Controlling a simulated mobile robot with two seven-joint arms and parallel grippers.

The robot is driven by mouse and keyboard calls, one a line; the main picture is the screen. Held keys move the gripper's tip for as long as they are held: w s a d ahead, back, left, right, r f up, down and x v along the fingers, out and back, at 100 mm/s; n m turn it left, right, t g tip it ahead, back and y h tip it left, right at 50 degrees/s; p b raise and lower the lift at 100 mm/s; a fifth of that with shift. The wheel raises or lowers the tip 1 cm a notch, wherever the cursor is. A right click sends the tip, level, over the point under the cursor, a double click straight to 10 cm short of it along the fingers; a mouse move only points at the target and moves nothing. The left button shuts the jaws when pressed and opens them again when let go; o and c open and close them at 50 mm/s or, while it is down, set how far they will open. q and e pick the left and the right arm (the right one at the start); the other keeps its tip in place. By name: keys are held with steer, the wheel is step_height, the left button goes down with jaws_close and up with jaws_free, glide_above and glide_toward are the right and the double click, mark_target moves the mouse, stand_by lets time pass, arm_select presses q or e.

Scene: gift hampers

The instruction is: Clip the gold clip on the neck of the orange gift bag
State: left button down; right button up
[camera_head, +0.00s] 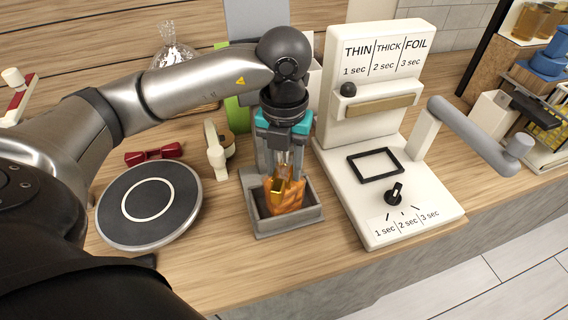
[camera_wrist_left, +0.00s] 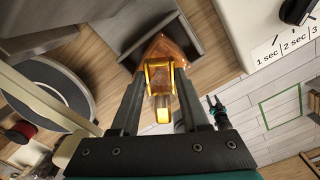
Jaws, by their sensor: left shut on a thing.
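The orange gift bag (camera_head: 288,204) stands in a grey open-topped holder (camera_head: 257,222) on the counter. My left gripper (camera_head: 279,177) points down over it, its fingers shut on the gold clip (camera_head: 276,190). In the left wrist view the gold clip (camera_wrist_left: 162,110) sits between the fingertips, and the orange bag (camera_wrist_left: 158,48) lies just beyond. The clip overlaps the upper part of the bag in both views. I cannot tell whether its jaws are around the neck or only in front of it. My right gripper is not in view.
A white heat sealer (camera_head: 410,210) with a grey lever stands close to the right. A round turntable (camera_head: 150,203), a red bow (camera_head: 153,154) and a tape dispenser (camera_head: 217,158) are to the left. A clear wrapped bag (camera_head: 174,52) is behind. The counter's front edge is near.

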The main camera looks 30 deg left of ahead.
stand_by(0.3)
arm_select(q)
steer(key=shift+c, duration=1.6)
jaws_free()
steer(key=shift+r, duration=0.1)
steer(key=shift+r+p, duration=2.6)
steer(key=shift+r, duration=0.8)
